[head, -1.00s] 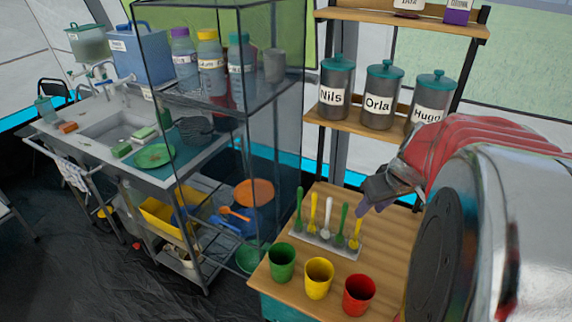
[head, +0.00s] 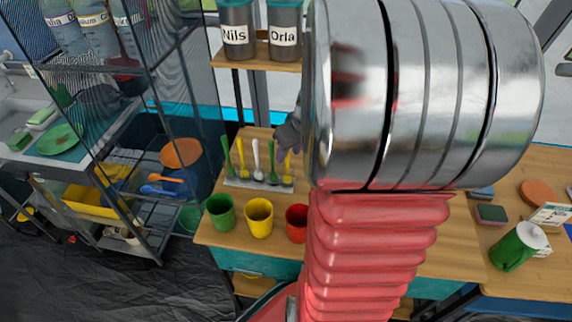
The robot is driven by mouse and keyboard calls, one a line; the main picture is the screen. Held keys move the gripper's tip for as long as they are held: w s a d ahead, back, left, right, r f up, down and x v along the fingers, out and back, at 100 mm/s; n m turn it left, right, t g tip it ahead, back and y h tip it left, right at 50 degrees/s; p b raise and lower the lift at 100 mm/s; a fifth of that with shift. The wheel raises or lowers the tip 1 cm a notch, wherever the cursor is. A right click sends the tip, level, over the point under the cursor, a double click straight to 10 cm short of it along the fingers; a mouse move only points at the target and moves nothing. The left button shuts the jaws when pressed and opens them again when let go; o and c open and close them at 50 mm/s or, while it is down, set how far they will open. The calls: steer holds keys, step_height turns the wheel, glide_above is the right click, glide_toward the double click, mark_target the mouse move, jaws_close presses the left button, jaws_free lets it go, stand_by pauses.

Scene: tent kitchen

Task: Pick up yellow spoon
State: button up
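Spoons stand upright in a pale rack (head: 234,182) on the wooden table. Two are yellow: one is second from the left (head: 241,158), and the other is at the right end (head: 288,166). A white spoon (head: 256,156) and two green spoons (head: 227,155) stand among them. My gripper (head: 290,135) shows only in part, just behind and above the right yellow spoon. My own arm hides most of it, so I cannot tell how its fingers stand or whether they touch the spoon.
Green (head: 220,212), yellow (head: 259,218) and red (head: 297,222) cups stand in front of the rack. Jars labelled Nils (head: 236,35) and Orla (head: 285,37) are on the shelf behind. A glass-sided shelf unit stands left.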

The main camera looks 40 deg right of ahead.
steer(key=shift+x, duration=1.15)
steer(key=shift+c, duration=0.3)
jaws_close()
